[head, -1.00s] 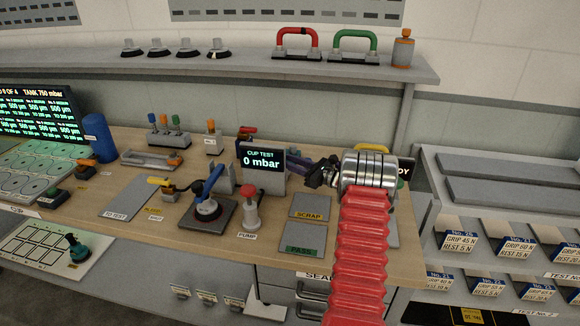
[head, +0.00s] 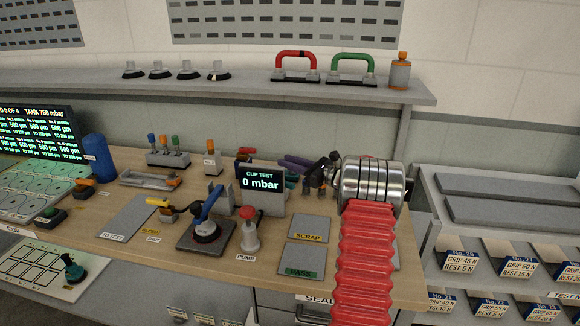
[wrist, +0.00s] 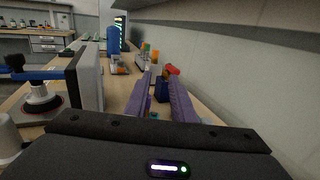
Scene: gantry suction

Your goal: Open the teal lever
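A small teal part (head: 291,181) shows just right of the CUP TEST display, partly hidden by it and close beside my gripper. A small teal spot also shows low between my fingers in the wrist view (wrist: 155,117); I cannot make out its full shape. Another teal handled piece (head: 73,268) stands on the white panel at the lower left. My gripper (head: 289,163) has purple fingers pointing left, behind the display. The wrist view shows the two fingers (wrist: 162,84) apart, with nothing held between them. They are above the bench, near a dark blue block (wrist: 161,89).
The CUP TEST display (head: 262,181) stands in front of my fingers. A red-knobbed pump (head: 248,230) and a blue-handled suction cup (head: 206,228) stand nearer. A red-handled piece (wrist: 172,71) lies beyond my fingers. The wall runs close along the right in the wrist view.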

